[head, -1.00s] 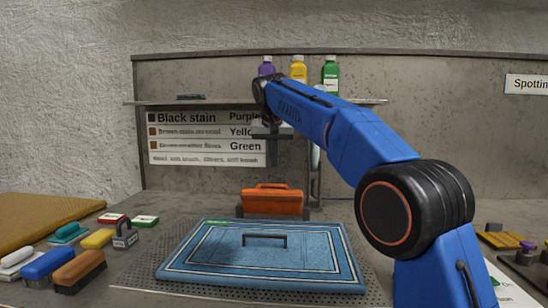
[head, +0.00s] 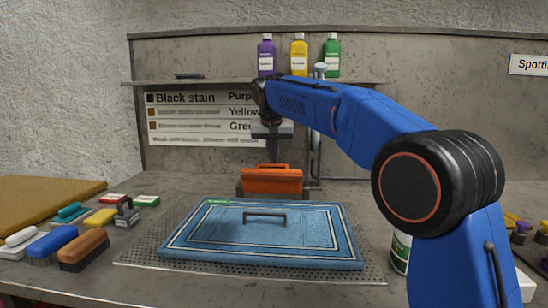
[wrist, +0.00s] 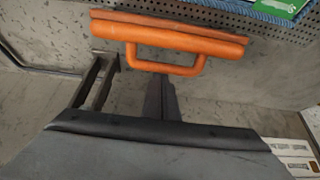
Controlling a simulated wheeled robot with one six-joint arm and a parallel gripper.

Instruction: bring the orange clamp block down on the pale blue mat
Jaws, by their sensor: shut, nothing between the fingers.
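The orange clamp block (head: 272,181) stands behind the pale blue mat (head: 200,243), at the mat's back edge, with its handle on top. The mat lies flat on a perforated plate and has a dark handle-like bar on it. My gripper (head: 274,155) is shut and empty, pointing down just above the clamp block's handle in the head view. In the wrist view the block (wrist: 170,35) and its handle lie just beyond my fingers (wrist: 160,100), which look apart from the handle. A corner of the mat (wrist: 295,12) shows at the top right there.
Purple, yellow and green bottles (head: 299,55) stand on the back shelf (head: 355,83). A white and green container (head: 400,250) stands right of the mat, near my arm.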

